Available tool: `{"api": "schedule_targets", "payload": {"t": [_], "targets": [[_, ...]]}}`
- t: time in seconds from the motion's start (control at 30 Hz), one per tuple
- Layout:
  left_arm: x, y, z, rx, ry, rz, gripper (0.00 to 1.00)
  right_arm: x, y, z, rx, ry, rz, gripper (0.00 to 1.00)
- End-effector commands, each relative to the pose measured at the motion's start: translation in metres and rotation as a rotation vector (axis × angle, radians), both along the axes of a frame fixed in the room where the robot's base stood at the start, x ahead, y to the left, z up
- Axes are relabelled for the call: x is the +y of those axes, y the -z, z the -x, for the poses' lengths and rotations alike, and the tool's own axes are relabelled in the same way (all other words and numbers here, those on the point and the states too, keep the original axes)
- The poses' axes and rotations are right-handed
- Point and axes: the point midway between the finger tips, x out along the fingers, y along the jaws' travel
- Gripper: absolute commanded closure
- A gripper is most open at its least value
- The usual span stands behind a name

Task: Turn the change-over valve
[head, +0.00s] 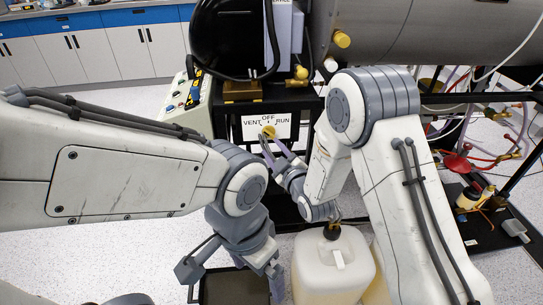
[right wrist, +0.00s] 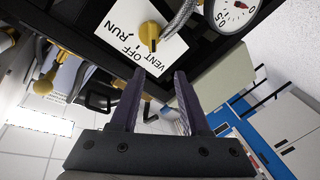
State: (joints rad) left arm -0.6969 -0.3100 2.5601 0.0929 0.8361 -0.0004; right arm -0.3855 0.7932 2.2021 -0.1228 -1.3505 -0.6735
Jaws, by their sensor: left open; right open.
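The change-over valve has a yellow knob (head: 268,131) on a white plate (head: 280,119) marked VENT, OFF and RUN, below the large grey cylinder. The knob also shows in the right wrist view (right wrist: 150,34), near the top of the picture. I cannot tell which word it points to. My right gripper (head: 272,146) is open, its fingers reaching up toward the knob from just below. In the right wrist view the open fingers (right wrist: 157,76) have nothing between them, and the knob lies beyond their tips. My left gripper (head: 234,288) is open and empty, low and pointing down.
A cream jug (head: 328,268) with a black cap stands close below my right arm. A dial gauge (right wrist: 235,12) and a braided hose (right wrist: 181,16) sit close beside the valve plate. Cabinets (head: 100,50) line the back.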

Motion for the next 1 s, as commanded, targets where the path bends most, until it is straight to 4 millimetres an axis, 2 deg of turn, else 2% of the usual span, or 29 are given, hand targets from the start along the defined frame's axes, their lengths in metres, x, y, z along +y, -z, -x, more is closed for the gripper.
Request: {"api": "schedule_targets", "payload": {"t": [0.03, 0.13, 0.27, 0.47, 1.0], "targets": [[0.000, 0.024, 0.000, 0.000, 0.000, 0.000, 0.00, -0.007, 0.030, -0.003, -0.070, 0.005, -0.006, 0.54], [0.000, 0.039, 0.000, 0.000, 0.000, 0.000, 0.00, -0.017, 0.046, -0.004, -0.205, 0.013, -0.023, 0.54], [0.000, 0.049, 0.000, 0.000, 0.000, 0.000, 0.00, -0.028, 0.056, 0.000, -0.321, 0.027, -0.039, 0.54], [0.000, 0.051, 0.000, 0.000, 0.000, 0.000, 0.00, -0.030, 0.053, -0.003, -0.377, 0.035, -0.048, 0.54], [0.000, 0.058, 0.000, 0.000, 0.000, 0.000, 0.00, 0.010, 0.029, -0.077, -0.373, 0.033, -0.049, 0.54]]}}
